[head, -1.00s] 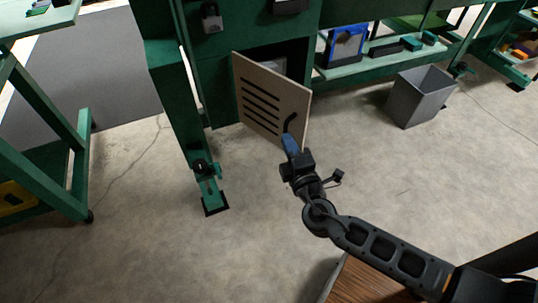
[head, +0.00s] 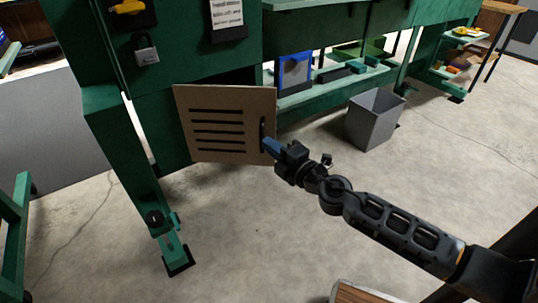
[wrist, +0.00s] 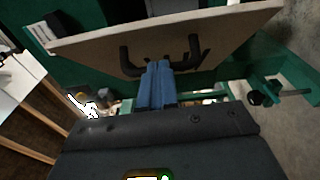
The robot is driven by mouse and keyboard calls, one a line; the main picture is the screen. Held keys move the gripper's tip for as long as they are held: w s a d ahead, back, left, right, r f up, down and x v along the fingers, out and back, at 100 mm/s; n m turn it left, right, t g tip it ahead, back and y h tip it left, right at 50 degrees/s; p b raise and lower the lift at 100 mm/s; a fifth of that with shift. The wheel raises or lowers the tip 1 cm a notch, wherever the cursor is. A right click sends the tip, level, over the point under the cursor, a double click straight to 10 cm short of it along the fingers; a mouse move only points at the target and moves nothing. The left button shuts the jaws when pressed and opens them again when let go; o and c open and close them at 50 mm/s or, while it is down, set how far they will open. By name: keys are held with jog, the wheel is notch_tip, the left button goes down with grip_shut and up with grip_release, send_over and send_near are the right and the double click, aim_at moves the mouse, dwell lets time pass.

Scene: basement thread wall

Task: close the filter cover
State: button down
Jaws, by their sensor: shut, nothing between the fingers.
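The filter cover (head: 227,147) is a tan panel with several dark slots, on the lower part of the green cabinet. It faces the head camera almost squarely and covers most of the opening, with dark gap along its top right. Its black handle (head: 262,132) stands upright near the right edge. My gripper (head: 268,146), with blue fingers, is at the handle.
A grey bin (head: 375,120) stands on the floor to the right. A green bench shelf (head: 330,85) holds a blue-framed item (head: 295,72). A green leg (head: 150,205) with a foot stands at left. The concrete floor in front is clear.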

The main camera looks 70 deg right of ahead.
aim_at(273, 134)
jog(key=shift+w+d+f+n+t+y+b, duration=0.1)
jog(key=shift+w+d+n+t+y+b, duration=0.2)
jog(key=shift+d+y+b, duration=0.4)
jog(key=shift+w+d+n+t+y+b, duration=0.1)
jog(key=shift+d+n+y+b, duration=0.25)
jog(key=shift+d, duration=0.7)
jog(key=shift+w+d+f+n+t+y+b, duration=0.1)
jog(key=shift+w+d+n+y+b, duration=0.1)
jog(key=shift+d+n+y+b, duration=0.45)
jog(key=w+d+n+y+b, duration=0.3)
jog(key=w+d+y+b, duration=0.2)
jog(key=d, duration=0.6)
jog(key=shift+w+r+t+y+b, duration=0.2)
jog(key=shift+w+t+y+b, duration=0.25)
jog(key=shift+w, duration=0.3)
jog(key=shift+s, duration=0.1)
